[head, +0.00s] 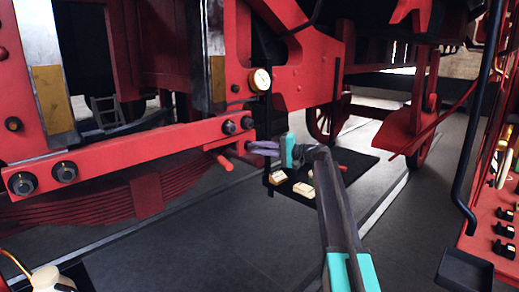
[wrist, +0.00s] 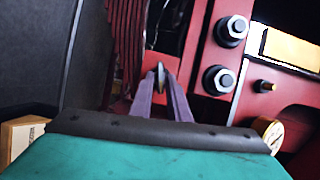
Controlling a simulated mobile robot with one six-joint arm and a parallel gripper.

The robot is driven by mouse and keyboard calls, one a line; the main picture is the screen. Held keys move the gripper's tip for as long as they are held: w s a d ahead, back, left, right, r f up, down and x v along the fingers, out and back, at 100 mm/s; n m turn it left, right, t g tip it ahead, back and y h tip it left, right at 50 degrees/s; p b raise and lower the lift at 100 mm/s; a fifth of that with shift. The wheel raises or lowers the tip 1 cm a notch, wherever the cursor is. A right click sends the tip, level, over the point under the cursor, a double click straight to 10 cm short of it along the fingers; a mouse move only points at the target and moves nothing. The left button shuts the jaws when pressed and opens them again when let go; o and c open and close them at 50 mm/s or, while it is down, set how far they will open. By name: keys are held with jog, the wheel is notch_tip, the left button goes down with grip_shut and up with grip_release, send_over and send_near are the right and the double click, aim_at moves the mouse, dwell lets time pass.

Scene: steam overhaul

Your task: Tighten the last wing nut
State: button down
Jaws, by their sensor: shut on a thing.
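My gripper (head: 254,148) reaches left from its teal wrist to the red beam of the locomotive. In the wrist view, its two purple-grey fingers (wrist: 160,78) come together on a small, thin, pale piece that looks like the wing nut (wrist: 160,70). The fingers hide most of it, and I cannot make out its wings or thread. The wing nut cannot be made out there.
A round gauge (head: 260,80) is above the gripper. A red handle (head: 222,161) sticks out beside the fingertips. A red panel (head: 490,225) stands at right.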

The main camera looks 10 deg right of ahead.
jog(key=shift+a, duration=0.1)
jog(key=c, duration=1.9)
grip_release()
jog(key=shift+s+d, duration=0.1)
jog(key=shift+d, duration=0.1)
jog(key=b+v, duration=0.1)
jog(key=v, duration=1.2)
jog(key=shift+s+d+r+b, duration=0.1)
jog(key=shift+d+b, duration=0.1)
jog(key=shift+b, duration=0.2)
